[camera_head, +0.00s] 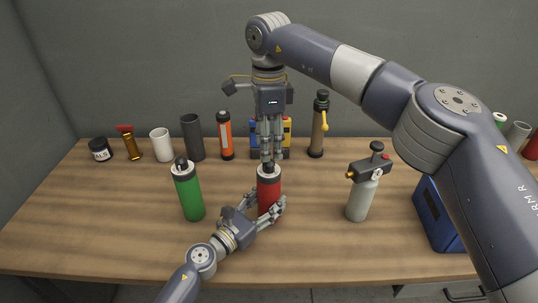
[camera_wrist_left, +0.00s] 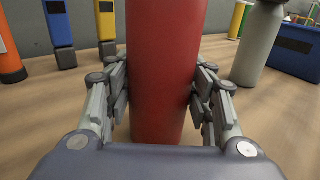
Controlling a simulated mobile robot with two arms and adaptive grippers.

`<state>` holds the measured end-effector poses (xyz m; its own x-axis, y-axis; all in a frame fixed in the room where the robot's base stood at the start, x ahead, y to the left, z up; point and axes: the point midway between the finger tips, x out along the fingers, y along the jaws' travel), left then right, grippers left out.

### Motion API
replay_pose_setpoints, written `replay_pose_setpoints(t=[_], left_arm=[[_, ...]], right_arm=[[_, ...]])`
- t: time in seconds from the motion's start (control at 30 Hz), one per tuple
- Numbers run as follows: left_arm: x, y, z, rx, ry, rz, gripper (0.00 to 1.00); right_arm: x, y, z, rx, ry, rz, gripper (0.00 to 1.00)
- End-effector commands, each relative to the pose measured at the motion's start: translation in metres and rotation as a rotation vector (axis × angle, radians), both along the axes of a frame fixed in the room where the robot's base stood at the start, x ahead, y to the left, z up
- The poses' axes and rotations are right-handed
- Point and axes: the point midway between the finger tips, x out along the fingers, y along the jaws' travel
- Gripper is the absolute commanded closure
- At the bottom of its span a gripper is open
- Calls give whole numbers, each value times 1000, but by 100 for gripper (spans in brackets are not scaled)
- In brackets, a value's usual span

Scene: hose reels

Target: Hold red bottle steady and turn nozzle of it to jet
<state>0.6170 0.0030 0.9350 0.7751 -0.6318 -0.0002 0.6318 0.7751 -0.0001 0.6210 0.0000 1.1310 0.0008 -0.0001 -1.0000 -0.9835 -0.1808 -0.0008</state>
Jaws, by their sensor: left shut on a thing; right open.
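The red bottle (camera_head: 268,187) stands upright on the wooden table, with a dark nozzle at its top. My left gripper (camera_head: 264,208) is shut around the lower body of the bottle. The left wrist view shows the red bottle (camera_wrist_left: 165,70) between both fingers, its top out of frame. My right gripper (camera_head: 267,155) points straight down from above, open, with its fingertips at the bottle's nozzle. The fingers partly hide the nozzle, so I cannot tell its setting or whether they touch it.
A green bottle (camera_head: 188,192) stands to the left and a grey spray bottle (camera_head: 361,198) to the right. A blue box (camera_head: 436,218) is farther right. Cups, an orange bottle (camera_head: 226,138) and a brown bottle (camera_head: 318,130) line the back.

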Motion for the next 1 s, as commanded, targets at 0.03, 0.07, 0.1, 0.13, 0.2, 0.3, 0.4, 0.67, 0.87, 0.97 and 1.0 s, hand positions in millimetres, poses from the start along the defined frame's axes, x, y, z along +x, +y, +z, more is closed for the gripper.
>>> replay_pose_setpoints(t=[0.03, 0.07, 0.1, 0.13, 0.2, 0.3, 0.4, 0.67, 0.87, 0.97, 1.0], left_arm=[[0, 0, -1, 1, 1, 0, 83], [0, 0, -1, 1, 1, 0, 83], [0, 0, -1, 1, 1, 0, 83], [0, 0, -1, 1, 1, 0, 83], [0, 0, -1, 1, 1, 0, 83], [0, 0, -1, 1, 1, 0, 83], [0, 0, -1, 1, 1, 0, 83], [0, 0, 0, 1, 1, 0, 83], [0, 0, 0, 1, 1, 0, 44], [0, 0, 0, 1, 1, 0, 27], [0, 0, 0, 1, 1, 0, 27]], right_arm=[[0, 0, 13, 0, -2, 0, 54], [1, 0, 19, 1, -3, -1, 54], [1, 0, 28, 0, -3, -1, 54], [0, 0, 33, -2, -2, -2, 54], [0, 0, 45, -1, -2, -1, 54], [0, 0, 58, -1, -1, -1, 54], [0, 0, 66, 0, 1, 0, 54], [0, -1, 69, -1, 2, 1, 54], [0, -1, 69, -1, 2, 1, 54], [0, -1, 69, -1, 2, 0, 54], [0, -1, 69, -1, 2, 0, 54]])
